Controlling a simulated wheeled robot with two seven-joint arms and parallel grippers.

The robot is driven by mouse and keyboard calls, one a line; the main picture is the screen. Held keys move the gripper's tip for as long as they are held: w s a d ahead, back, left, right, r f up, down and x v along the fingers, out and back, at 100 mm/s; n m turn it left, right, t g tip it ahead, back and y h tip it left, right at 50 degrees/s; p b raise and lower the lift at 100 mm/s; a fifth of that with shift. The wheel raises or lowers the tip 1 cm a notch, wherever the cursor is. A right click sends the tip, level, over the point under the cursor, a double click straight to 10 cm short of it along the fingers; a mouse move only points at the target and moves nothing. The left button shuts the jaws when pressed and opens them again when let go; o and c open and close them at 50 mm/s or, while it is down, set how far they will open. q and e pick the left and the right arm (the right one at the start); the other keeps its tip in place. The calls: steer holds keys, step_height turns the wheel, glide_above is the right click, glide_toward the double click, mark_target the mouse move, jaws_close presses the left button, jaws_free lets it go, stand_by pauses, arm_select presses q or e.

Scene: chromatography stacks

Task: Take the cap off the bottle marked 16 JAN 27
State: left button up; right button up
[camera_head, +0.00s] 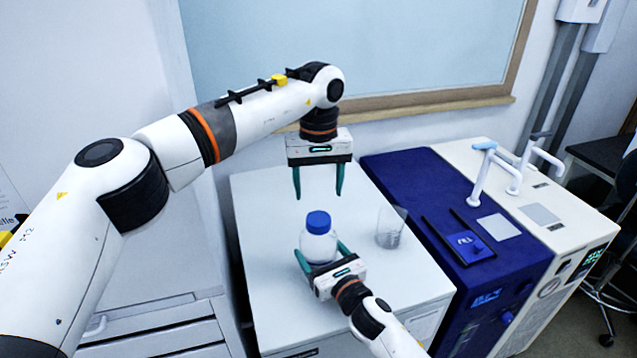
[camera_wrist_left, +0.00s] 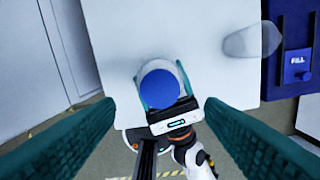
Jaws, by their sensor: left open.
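A clear bottle (camera_head: 318,245) with a blue cap (camera_head: 318,222) stands upright on the white bench top. No date marking can be read on it. In the left wrist view the cap (camera_wrist_left: 161,87) lies below and between my left fingers. My left gripper (camera_head: 319,193) is open and empty, pointing down, above and behind the bottle in the head view, apart from the cap. My right gripper (camera_head: 323,257) comes from the front, its two fingers on either side of the bottle's body and apparently against it. The lower bottle is partly hidden by this gripper.
A clear glass beaker (camera_head: 390,230) stands right of the bottle. A blue and white instrument (camera_head: 460,240) with upright white arms stands further right. The white bench (camera_head: 265,215) is clear left of and behind the bottle. A wood-framed panel (camera_head: 430,100) is behind.

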mark_target(318, 218)
arm_select(q)
steer(key=shift+m, duration=1)
steer(key=shift+f, duration=0.1)
steer(key=shift+m, duration=0.3)
steer(key=shift+f, duration=3.9)
